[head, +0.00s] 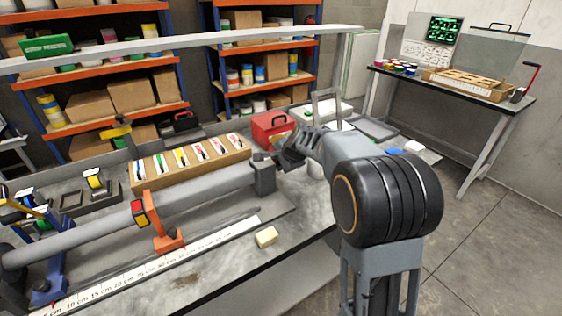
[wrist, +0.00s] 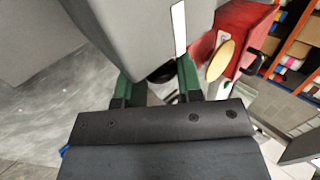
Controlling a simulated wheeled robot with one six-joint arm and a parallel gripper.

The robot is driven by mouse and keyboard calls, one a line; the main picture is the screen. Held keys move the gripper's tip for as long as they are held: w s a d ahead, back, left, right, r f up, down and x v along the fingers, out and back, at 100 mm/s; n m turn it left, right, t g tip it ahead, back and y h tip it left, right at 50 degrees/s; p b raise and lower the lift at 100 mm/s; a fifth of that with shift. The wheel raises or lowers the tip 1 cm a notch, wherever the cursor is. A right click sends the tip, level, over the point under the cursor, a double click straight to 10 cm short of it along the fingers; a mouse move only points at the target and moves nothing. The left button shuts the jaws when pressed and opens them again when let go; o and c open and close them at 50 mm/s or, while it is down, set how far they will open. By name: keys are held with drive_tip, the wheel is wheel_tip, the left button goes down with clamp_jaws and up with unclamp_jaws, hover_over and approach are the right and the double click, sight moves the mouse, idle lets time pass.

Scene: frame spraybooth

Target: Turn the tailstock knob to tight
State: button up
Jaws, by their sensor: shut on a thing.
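The grey tailstock block (head: 264,179) stands at the right end of the long grey tube (head: 205,188) on the bench. In the wrist view the large grey body of the tailstock (wrist: 135,35) fills the top, with a white stripe on its right side. My gripper (head: 275,158) is at the tailstock's top right in the head view. In the wrist view its two green fingers (wrist: 157,82) are shut on the dark tailstock knob (wrist: 160,74). Only a small part of the knob shows between them. Its turn position and any tight mark cannot be read.
A red box (head: 272,126) stands behind my gripper; it is close on the right in the wrist view (wrist: 236,35). A wooden tray (head: 148,187) of several coloured items lies behind the tube.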

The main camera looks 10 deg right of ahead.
drive_tip(key=shift+r+p, duration=0.15)
drive_tip(key=shift+p, duration=0.3)
